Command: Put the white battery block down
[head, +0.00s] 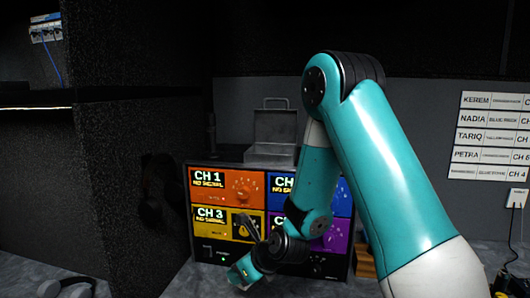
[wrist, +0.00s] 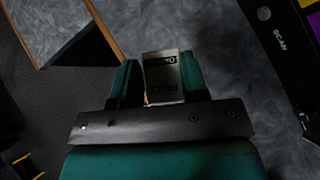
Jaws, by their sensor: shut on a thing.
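The white battery block (wrist: 163,72) shows in the wrist view as a pale grey-white block with a dark strip and upside-down lettering that seems to read FAULT. It sits between the two teal fingers of my gripper (wrist: 160,78), which is shut on it. Below the block is a mottled grey surface (wrist: 195,28); I cannot tell whether the block touches it. In the head view my gripper (head: 243,271) is low in front of the channel panel, and the block cannot be made out there.
The panel (head: 228,256) has coloured CH sections; its black SCAN edge (wrist: 271,30) lies right in the wrist view. A wood-edged dark frame (wrist: 103,30) lies upper left there. A metal case (head: 275,130) tops the panel. Headphones (head: 72,284) lie lower left. Grey surface between is clear.

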